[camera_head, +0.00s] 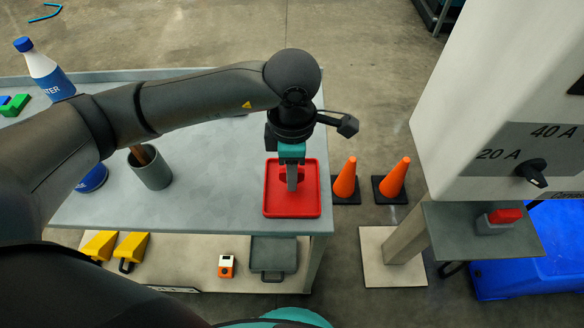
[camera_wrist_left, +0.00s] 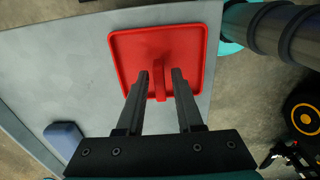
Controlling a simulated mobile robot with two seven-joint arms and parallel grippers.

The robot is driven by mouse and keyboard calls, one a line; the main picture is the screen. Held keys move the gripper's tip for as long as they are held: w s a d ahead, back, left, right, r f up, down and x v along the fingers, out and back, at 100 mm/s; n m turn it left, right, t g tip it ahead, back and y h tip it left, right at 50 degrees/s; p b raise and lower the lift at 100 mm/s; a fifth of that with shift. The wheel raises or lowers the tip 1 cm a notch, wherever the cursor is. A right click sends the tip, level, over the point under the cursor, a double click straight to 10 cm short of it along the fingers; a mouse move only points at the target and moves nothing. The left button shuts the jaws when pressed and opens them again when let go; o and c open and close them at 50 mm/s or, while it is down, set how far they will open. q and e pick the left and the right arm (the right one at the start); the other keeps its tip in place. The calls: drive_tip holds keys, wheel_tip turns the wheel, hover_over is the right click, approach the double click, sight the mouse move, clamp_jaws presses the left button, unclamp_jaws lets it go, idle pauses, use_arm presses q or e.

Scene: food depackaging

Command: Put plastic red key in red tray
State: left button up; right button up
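The red tray (camera_head: 311,209) lies at the right front corner of the grey table, and it also fills the upper middle of the left wrist view (camera_wrist_left: 193,40). A narrow red piece, which looks like the plastic red key (camera_wrist_left: 159,82), is between my left fingers, over or in the tray. My left gripper (camera_head: 291,186) points down over the tray. In the left wrist view its fingers (camera_wrist_left: 160,78) stand apart, with a thin gap on each side of the key. Whether the key rests on the tray floor is hard to tell. My right gripper is not in view.
A grey cup (camera_head: 152,172), a water bottle (camera_head: 48,72) and green and blue blocks (camera_head: 14,105) are on the table's left part. Two orange cones (camera_head: 346,179) stand right of the table. A white cabinet (camera_head: 480,90) with a knob (camera_head: 532,172) is farther right.

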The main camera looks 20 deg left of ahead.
use_arm(q)
drive_tip(key=shift+o, duration=0.4)
drive_tip(key=shift+r, duration=0.25)
wheel_tip(320, 180, up, 12)
drive_tip(key=p, duration=0.1)
drive_tip(key=shift+p, duration=0.4)
drive_tip(key=shift+f, duration=0.1)
